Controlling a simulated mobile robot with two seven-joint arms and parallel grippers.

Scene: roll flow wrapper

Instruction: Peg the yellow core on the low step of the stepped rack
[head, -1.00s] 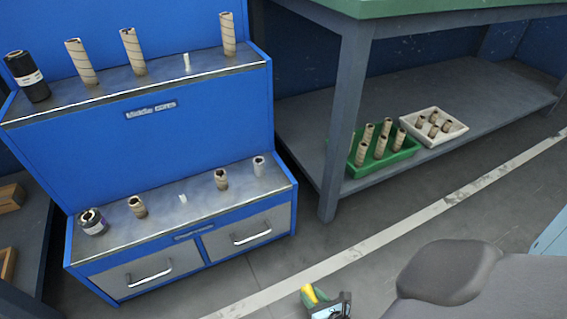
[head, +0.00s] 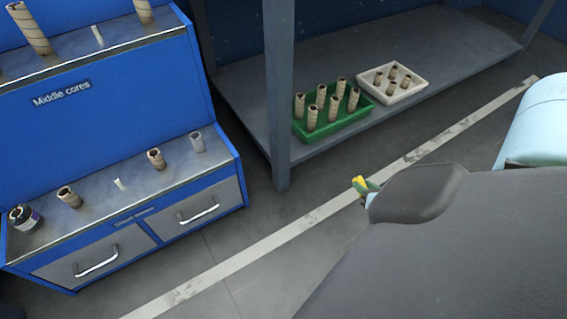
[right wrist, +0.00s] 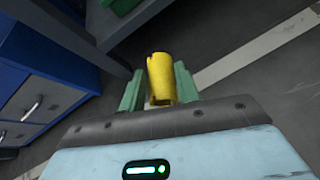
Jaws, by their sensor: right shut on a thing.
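The yellow core (right wrist: 161,78) is a short hollow tube held between the green fingers of my right gripper (right wrist: 158,92) in the right wrist view. In the head view the yellow core (head: 360,183) shows small, beside my dark arm link, which hides most of the right gripper (head: 369,190). The stepped rack (head: 90,150) is blue with grey metal steps. Its low step (head: 140,187) bears several short cores and a bare white peg (head: 119,184) between two brown cores. The gripper is well right of the rack, over the floor. My left gripper is out of view.
A green tray (head: 322,131) and a white tray (head: 402,99) with brown cores stand on the grey shelf (head: 240,95) of a table. The table leg (head: 279,100) stands right of the rack. Drawers with handles (head: 97,262) front the low step. Open floor lies between.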

